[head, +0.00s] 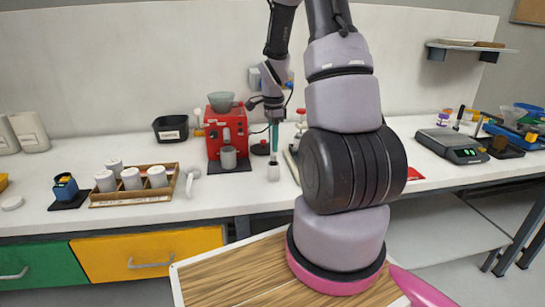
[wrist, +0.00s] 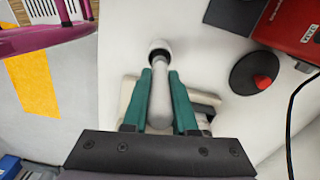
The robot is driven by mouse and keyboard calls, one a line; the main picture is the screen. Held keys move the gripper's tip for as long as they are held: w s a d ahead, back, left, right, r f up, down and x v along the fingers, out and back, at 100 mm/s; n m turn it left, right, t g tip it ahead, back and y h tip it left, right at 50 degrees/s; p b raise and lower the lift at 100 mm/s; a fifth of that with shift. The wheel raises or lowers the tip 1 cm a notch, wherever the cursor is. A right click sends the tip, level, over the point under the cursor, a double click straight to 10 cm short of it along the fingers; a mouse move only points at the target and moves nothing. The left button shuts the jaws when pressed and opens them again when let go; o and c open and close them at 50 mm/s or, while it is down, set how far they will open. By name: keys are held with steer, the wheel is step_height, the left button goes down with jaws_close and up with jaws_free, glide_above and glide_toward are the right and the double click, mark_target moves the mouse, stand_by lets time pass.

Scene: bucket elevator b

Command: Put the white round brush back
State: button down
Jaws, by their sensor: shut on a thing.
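My gripper (head: 274,152) points down over the worktop, between the red machine and my arm's lower links. Its teal fingers are shut on the white round brush (head: 274,173), which hangs below them near the worktop. In the wrist view, the fingers (wrist: 160,105) stand on both sides of the brush's pale shaft (wrist: 160,100). Its round, dark-edged end (wrist: 160,50) lies beyond the fingertips. I cannot tell whether the brush touches the worktop. A beige and dark item (wrist: 205,98) is partly hidden behind the fingers.
The red machine (head: 226,132) stands left of my gripper. A dark disc with a red knob (wrist: 258,72) is close by. A white scoop-like tool (head: 191,178) and a wooden tray (head: 130,198) with white cups lie further left. A scale (head: 452,146) stands right.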

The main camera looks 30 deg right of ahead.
mark_target(274, 155)
steer(key=shift+f, duration=2.1)
steer(key=c, duration=0.7)
jaws_free()
steer(key=shift+f, duration=0.15)
step_height(274, 155, up, 12)
steer(key=shift+r, duration=0.1)
steer(key=s+a+r+n+t, duration=0.2)
steer(key=s+a+r+n, duration=0.2)
steer(key=s+r+n, duration=0.1)
steer(key=s+a+r+n+t+y, duration=0.1)
steer(key=s+a+r+n+t, duration=0.1)
steer(key=s+a+r+n, duration=0.3)
steer(key=s+a+r+n+t+y, duration=0.1)
steer(key=s+a+r+n+t, duration=0.2)
steer(key=s+r, duration=0.6)
step_height(274, 155, up, 3)
steer(key=shift+s+a+r+n, duration=0.1)
steer(key=shift+s+a+n, duration=0.25)
steer(key=shift+a+n, duration=0.65)
